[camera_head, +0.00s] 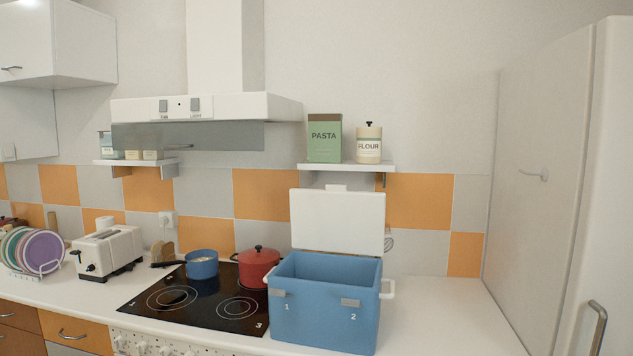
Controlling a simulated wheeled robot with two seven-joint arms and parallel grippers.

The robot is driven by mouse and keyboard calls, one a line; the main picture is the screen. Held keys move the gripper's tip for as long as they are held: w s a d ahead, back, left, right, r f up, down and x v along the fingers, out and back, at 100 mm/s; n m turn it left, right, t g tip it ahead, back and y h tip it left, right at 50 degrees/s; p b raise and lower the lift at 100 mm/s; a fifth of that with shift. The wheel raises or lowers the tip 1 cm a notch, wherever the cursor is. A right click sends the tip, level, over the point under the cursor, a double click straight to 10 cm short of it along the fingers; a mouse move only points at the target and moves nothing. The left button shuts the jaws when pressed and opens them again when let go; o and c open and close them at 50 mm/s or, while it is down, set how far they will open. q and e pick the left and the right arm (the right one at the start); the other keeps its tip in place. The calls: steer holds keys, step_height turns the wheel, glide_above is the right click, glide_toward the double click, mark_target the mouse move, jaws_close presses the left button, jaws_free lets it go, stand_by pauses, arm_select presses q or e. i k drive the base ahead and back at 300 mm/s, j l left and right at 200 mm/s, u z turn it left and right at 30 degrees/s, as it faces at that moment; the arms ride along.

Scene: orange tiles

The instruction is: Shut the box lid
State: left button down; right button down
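A blue box (322,325) stands on the white counter, partly over the right edge of the stove. Its front carries two grey latches marked 1 and 2, and a white handle (388,289) shows on its right side. The white lid (338,222) is open and stands upright at the back of the box, with a small tab on its top edge. The inside of the box is mostly hidden by its front wall. Neither of my grippers is in view.
A red pot (258,266) stands close to the box's left side, and a blue pan (202,264) is further left on the stove (197,304). A shelf (346,167) with pasta and flour hangs behind the lid. The counter (440,315) right of the box is clear up to the fridge (545,190).

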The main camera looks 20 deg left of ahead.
mark_target(334, 219)
steer(key=i+l+u, duration=0.2)
steer(key=i+u, duration=0.3)
steer(key=i+l+u, duration=0.3)
steer(key=u, duration=0.15)
